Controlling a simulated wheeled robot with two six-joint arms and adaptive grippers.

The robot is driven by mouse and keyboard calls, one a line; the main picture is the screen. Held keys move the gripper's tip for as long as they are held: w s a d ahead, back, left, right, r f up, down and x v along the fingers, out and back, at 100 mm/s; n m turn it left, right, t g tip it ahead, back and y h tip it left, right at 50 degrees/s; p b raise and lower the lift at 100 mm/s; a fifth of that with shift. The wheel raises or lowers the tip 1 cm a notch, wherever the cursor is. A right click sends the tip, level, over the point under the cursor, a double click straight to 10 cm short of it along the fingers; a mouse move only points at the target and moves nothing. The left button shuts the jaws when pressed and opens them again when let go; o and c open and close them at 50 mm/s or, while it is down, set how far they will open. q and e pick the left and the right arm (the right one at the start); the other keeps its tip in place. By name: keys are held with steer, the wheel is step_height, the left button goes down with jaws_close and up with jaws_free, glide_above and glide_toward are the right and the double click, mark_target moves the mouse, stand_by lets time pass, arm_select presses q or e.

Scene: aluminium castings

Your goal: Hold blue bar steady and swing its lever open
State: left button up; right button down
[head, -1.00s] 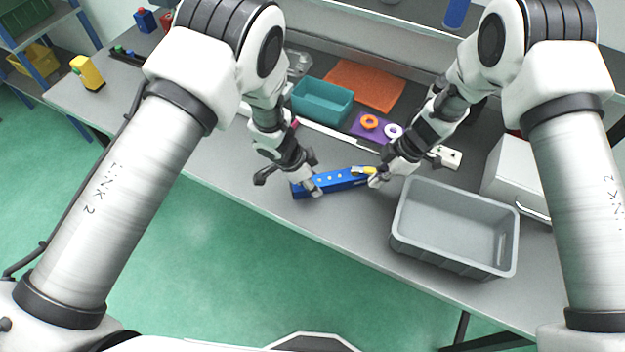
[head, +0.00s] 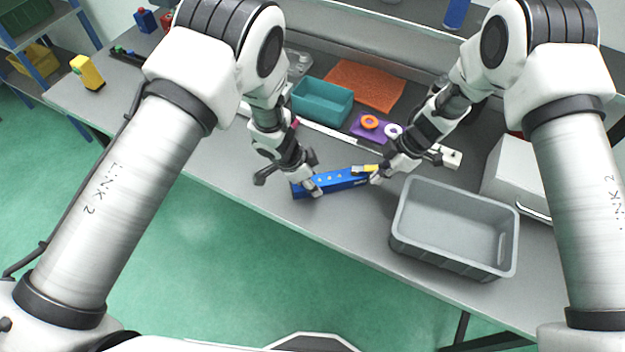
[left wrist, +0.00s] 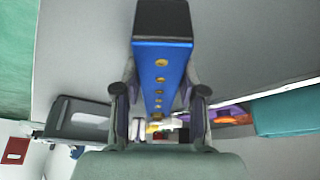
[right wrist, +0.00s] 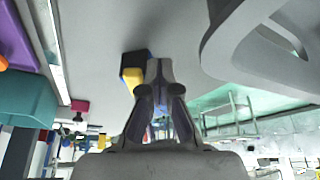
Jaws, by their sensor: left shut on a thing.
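The blue bar (head: 340,181) lies on the grey table, with a row of brass-coloured dots along its top and a dark end in the left wrist view (left wrist: 162,60). My left gripper (head: 314,187) is shut on the bar near its left end, one finger on each side. The yellow lever (head: 364,168) is at the bar's right end; it also shows in the right wrist view (right wrist: 132,76). My right gripper (head: 377,177) is beside the lever, its fingers drawn together with nothing visible between them. Whether it touches the lever is hard to tell.
A grey crate (head: 440,255) stands close to the right of the bar. Behind are a teal bin (head: 322,103), an orange mat (head: 372,82), a purple plate with rings (head: 357,126) and a white rail.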

steer(key=shift+w, duration=0.15)
steer(key=shift+w+d, duration=0.1)
steer(key=shift+w, duration=0.15)
step_height(320, 180, up, 7)
steer(key=s, duration=0.1)
steer(key=shift+s, duration=0.15)
stand_by(0.5)
arm_select(q)
steer(key=o, duration=1.3)
